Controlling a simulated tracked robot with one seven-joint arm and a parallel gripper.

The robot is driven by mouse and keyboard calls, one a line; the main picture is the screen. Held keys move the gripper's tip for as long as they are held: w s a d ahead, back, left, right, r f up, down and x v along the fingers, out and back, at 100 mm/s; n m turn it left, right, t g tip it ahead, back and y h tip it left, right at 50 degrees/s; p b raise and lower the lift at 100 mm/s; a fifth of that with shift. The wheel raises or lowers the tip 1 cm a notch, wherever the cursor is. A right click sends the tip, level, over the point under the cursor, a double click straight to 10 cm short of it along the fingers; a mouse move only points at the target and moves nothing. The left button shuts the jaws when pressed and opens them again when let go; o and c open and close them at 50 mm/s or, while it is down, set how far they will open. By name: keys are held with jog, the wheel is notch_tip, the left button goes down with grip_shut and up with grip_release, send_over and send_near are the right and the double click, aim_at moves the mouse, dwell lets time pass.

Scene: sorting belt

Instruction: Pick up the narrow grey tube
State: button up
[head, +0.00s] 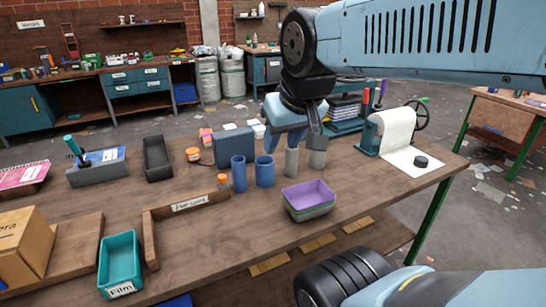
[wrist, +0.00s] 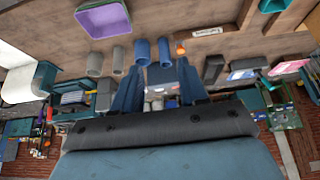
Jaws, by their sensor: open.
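The narrow grey tube (head: 291,161) stands upright on the wooden table, just right of the blue tubes in the head view. A wider grey tube (head: 318,157) stands close on its right. In the wrist view the narrow grey tube (wrist: 118,62) is left of the fingers, with the wider grey tube (wrist: 95,64) farther left. My gripper (head: 293,138) is open and empty above the row of tubes. In the wrist view its fingertips (wrist: 160,66) lie nearer the blue tubes than the grey ones.
Two blue tubes, one narrow (head: 239,174) and one wide (head: 264,172), stand left of the grey ones. A dark blue box (head: 233,145) is behind them. A purple tray (head: 309,197) is in front right. A paper roll stand (head: 395,135) is farther right. The front table has free room.

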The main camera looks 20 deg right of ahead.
jog(key=shift+w+d, duration=0.25)
jog(key=shift+w, duration=0.05)
